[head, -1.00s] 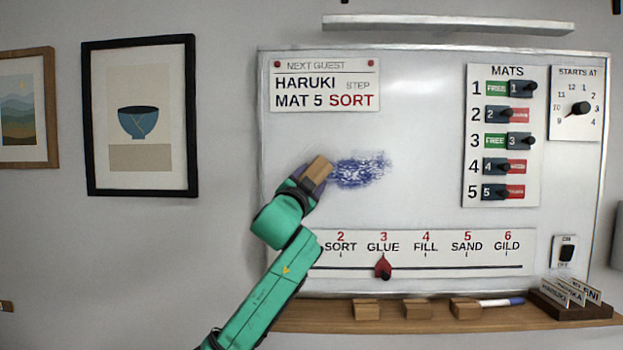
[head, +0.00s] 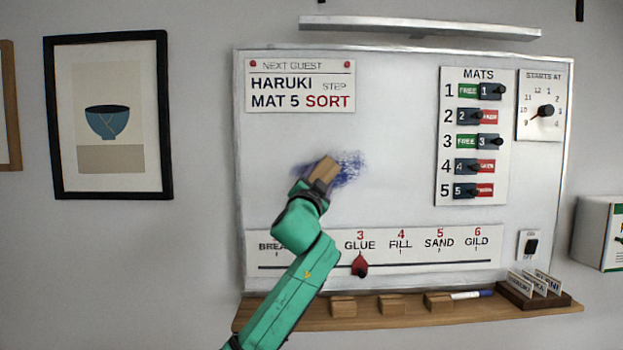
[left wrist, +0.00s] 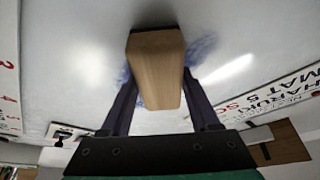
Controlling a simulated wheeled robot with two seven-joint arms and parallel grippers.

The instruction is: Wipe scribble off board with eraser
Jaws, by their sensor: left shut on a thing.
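The whiteboard (head: 400,200) fills the middle of the head view. A blue scribble (head: 349,165) is on its left-centre part, partly hidden behind my left gripper (head: 316,184). My left gripper is shut on a wooden eraser (head: 325,170) and holds it over the scribble's left side. In the left wrist view the eraser (left wrist: 156,70) sits between the two fingers, its far dark end at the board, with blue marks (left wrist: 200,48) on both sides. I cannot tell for sure whether it touches the board. My right gripper is not in view.
A wooden ledge (head: 410,311) under the board carries several wooden blocks, a marker (head: 471,295) and a card holder (head: 535,290). The step strip (head: 420,262) with its red pointer (head: 359,265), the mats panel (head: 474,190) and the dial (head: 546,111) are on the board.

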